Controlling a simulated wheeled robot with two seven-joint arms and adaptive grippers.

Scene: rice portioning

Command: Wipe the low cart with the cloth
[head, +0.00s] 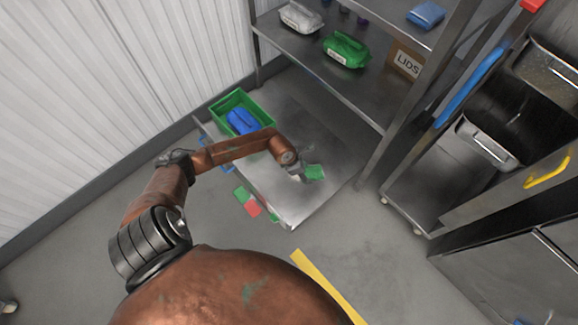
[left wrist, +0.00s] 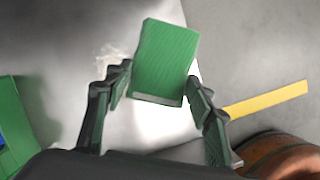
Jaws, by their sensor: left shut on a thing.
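The low cart (head: 300,208) is a grey metal slab low over the floor, in the middle of the head view. My left gripper (head: 303,174) is over its right part and is shut on a green cloth (head: 315,172). In the left wrist view the cloth (left wrist: 165,55) looks like a flat, stiff green pad between the two fingers, over the cart's bright top. Pale streaks (left wrist: 117,52) show on the top beside the left finger. I cannot tell whether the cloth touches the cart. My right gripper is not in view.
A green bin (head: 217,105) with a blue item (head: 241,121) stands at the cart's far left end. Red and green pieces (head: 252,209) lie by its near left side. A metal shelf (head: 320,58) stands behind, a rack (head: 420,195) to the right. A yellow strip (head: 322,283) marks open floor.

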